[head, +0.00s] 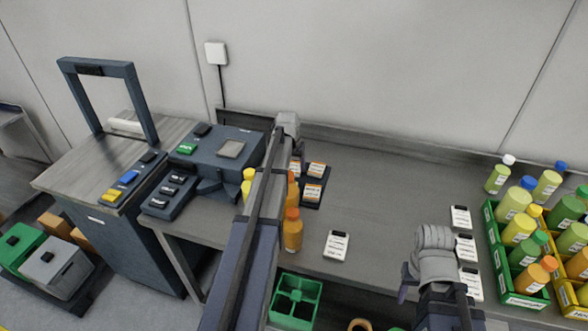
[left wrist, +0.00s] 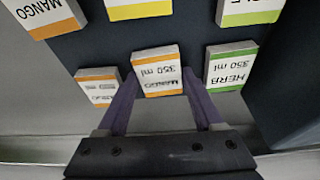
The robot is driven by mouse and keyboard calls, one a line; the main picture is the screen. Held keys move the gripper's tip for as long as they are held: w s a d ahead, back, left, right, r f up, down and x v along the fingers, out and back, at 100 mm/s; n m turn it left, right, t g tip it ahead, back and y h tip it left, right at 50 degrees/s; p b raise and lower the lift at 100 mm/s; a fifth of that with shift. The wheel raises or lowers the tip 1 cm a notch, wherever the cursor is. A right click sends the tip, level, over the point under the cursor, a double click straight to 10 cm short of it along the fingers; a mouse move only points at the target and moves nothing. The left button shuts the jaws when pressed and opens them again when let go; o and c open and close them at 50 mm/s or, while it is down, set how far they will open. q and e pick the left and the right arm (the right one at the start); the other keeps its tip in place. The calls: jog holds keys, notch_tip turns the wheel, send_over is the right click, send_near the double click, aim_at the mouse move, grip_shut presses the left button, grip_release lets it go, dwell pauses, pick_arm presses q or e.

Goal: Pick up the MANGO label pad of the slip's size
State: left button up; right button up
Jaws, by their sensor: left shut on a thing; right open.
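In the left wrist view my left gripper (left wrist: 160,80) is shut on an orange-edged label pad (left wrist: 157,66) reading MANGO 350 ml, upside down in the picture. One finger is on each side of it. Whether the pad is clear of the dark surface I cannot tell. Another MANGO pad (left wrist: 42,14) lies at the upper left. In the head view my left arm hides the left gripper's fingertips. My right gripper (head: 408,283) is open at the lower right, near the white cards (head: 465,246). Their print is too small to read, so I cannot tell which is the slip.
Beside the held pad are an orange-edged pad (left wrist: 98,87) and a green-edged HERB 350 ml pad (left wrist: 231,66). A green crate (head: 492,222) of bottles is at right.

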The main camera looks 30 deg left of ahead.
aim_at(294, 167)
pick_arm(q)
jog(key=shift+r, duration=0.1)
notch_tip(294, 167, up, 10)
jog(key=p, duration=1)
